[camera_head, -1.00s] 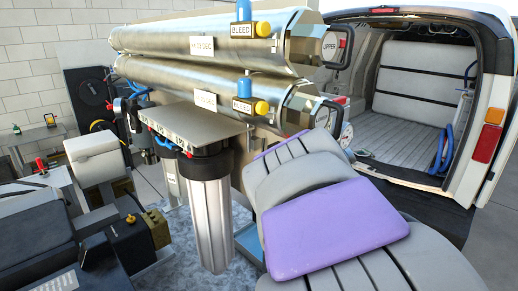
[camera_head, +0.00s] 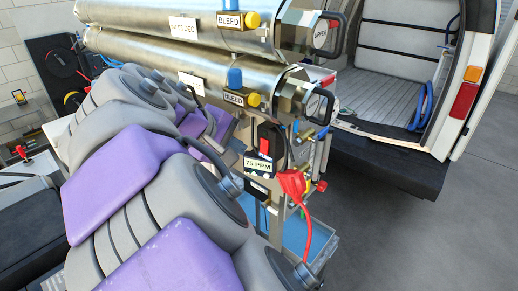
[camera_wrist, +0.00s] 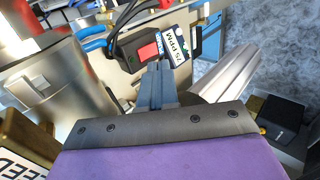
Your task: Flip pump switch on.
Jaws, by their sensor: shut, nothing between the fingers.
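No part in view is plainly marked as the pump switch, so I cannot tell which one it is. My gripper (camera_wrist: 159,70) shows in the wrist view with its blue-grey fingers together and nothing between them. Its tips point at a black box (camera_wrist: 124,52) with a red square face and a "75 PPM" label (camera_wrist: 177,45). The tips overlap the box's lower edge in the picture; I cannot tell whether they touch it. In the head view the same black box (camera_head: 265,140) hangs below the steel tubes, and my purple and grey arm hides my gripper.
Two long steel tubes (camera_head: 165,65) with "BLEED" valves run above the box. A red clamp (camera_head: 292,185) with a red cable is just right of it. A small red-handled part (camera_head: 22,151) stands far left. The open van (camera_head: 400,75) is behind, with bare floor right.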

